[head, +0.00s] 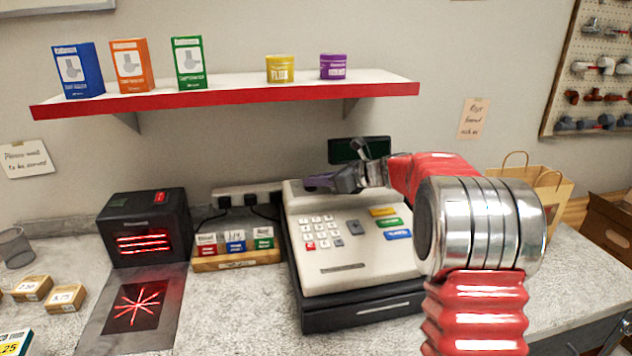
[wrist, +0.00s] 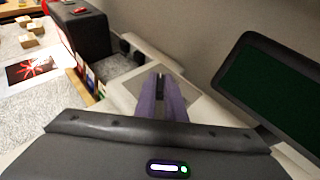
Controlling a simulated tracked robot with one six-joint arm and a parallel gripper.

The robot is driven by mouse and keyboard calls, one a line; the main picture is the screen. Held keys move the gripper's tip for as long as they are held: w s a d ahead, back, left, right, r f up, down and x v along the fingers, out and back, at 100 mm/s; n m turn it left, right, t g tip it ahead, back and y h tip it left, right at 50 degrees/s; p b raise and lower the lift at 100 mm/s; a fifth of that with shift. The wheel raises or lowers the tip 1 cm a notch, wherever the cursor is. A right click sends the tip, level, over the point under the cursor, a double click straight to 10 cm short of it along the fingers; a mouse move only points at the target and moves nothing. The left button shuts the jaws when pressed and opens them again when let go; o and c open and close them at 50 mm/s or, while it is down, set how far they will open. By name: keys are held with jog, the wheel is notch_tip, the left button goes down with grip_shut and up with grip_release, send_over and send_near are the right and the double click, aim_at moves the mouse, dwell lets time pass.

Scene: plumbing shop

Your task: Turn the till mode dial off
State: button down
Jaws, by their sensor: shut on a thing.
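The till (head: 345,262) stands on the counter, a pale body with a keypad over a dark drawer. My gripper (head: 318,182) reaches in from the right to the upper left of the till top. In the wrist view its two purple fingers (wrist: 162,88) point away from me and come close together at the tips, on a small panel (wrist: 124,84) on the till top. They are shut on the mode dial, which is mostly hidden between them. I cannot read the dial's setting.
The till's dark display (head: 358,149) stands just behind my gripper and close on the right in the wrist view (wrist: 270,95). A black scanner (head: 145,228) and a box of small cards (head: 235,263) are left of the till. A red-edged shelf (head: 230,97) hangs above.

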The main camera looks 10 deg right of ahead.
jog(key=shift+w+d+f+n+g+y, duration=0.15)
jog(key=shift+n+g+y, duration=0.45)
jog(key=shift+n+g, duration=0.3)
jog(key=shift+w+d+n+g+y, duration=0.1)
jog(key=shift+n+g+y, duration=0.5)
jog(key=shift+n+g, duration=0.25)
jog(key=c, duration=1.8)
grip_release()
jog(key=shift+f, duration=0.1)
jog(key=shift+c, duration=0.2)
jog(key=shift+s+d+r, duration=0.2)
jog(key=shift+d+r, duration=0.1)
jog(key=v, duration=1.2)
jog(key=shift+d, duration=0.4)
